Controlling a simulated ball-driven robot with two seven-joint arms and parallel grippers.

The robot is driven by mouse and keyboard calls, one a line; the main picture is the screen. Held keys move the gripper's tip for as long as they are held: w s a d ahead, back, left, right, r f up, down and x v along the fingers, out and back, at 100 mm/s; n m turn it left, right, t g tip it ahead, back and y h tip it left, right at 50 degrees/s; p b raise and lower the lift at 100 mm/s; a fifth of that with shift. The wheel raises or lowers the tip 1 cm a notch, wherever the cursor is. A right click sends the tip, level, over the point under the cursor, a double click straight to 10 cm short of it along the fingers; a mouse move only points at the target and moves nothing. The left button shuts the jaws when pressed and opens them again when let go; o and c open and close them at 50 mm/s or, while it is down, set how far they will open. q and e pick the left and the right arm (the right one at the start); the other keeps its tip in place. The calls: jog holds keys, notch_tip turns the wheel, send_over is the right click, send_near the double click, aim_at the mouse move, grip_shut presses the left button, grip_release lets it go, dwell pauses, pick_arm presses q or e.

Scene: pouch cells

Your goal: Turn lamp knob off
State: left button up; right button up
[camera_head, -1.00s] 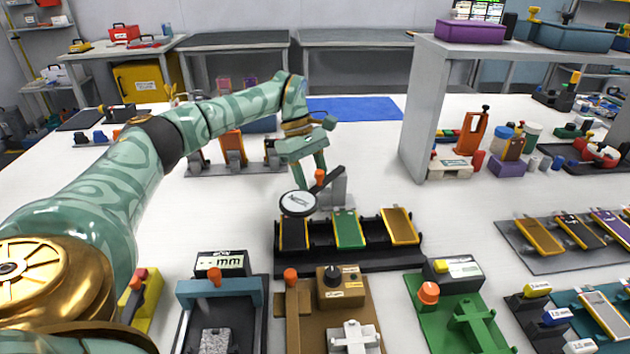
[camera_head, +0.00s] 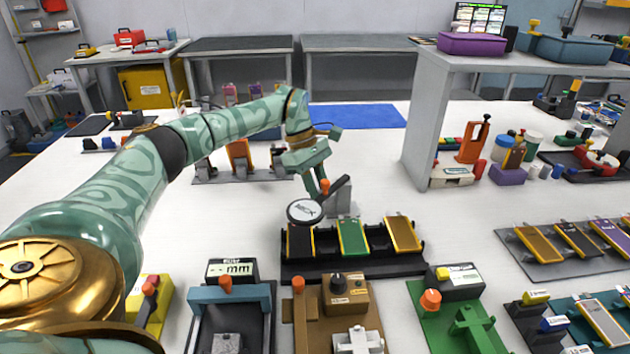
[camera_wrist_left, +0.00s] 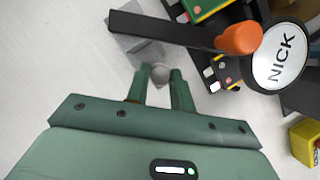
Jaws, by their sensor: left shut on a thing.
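The lamp stands mid-table behind the black rack. Its round white head marked NICK (camera_head: 305,211) sits on a black arm (camera_head: 336,188) with an orange joint piece, above a grey base (camera_head: 346,204). In the left wrist view the lamp head (camera_wrist_left: 279,56), black arm (camera_wrist_left: 160,29) and orange piece (camera_wrist_left: 239,38) show large. My left gripper (camera_head: 317,187) reaches down behind the lamp head. In the wrist view its fingers (camera_wrist_left: 160,84) are shut on a small round grey knob (camera_wrist_left: 160,73) at the lamp's base. The fingers hide part of the knob. My right gripper is not in view.
The black rack (camera_head: 350,267) holding several pouch cells is close in front of the lamp. A grey shelf wall (camera_head: 425,140) stands to the right. Several test fixtures line the front edge. White table to the left of the lamp is clear.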

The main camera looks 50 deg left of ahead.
pick_arm(q)
jog(key=n+p, duration=0.1)
jog(key=p, duration=0.1)
jog(key=n+t+p, duration=0.1)
jog(key=n+p, duration=0.2)
jog(key=p, duration=0.1)
jog(key=shift+s+r+n+t+y, duration=0.15)
jog(key=shift+r+n+t+y, duration=0.15)
jog(key=shift+r+n+t, duration=0.1)
jog(key=shift+f+n+t+y+p, duration=0.3)
jog(key=shift+n+t+y+p, duration=0.1)
jog(key=shift+n+p, duration=0.85)
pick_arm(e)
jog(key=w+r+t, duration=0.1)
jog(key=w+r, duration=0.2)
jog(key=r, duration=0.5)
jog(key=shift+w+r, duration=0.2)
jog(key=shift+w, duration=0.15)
pick_arm(q)
jog(key=o, duration=1)
jog(key=shift+d+f, duration=0.1)
jog(key=p+v, duration=0.4)
jog(key=v, duration=1.2)
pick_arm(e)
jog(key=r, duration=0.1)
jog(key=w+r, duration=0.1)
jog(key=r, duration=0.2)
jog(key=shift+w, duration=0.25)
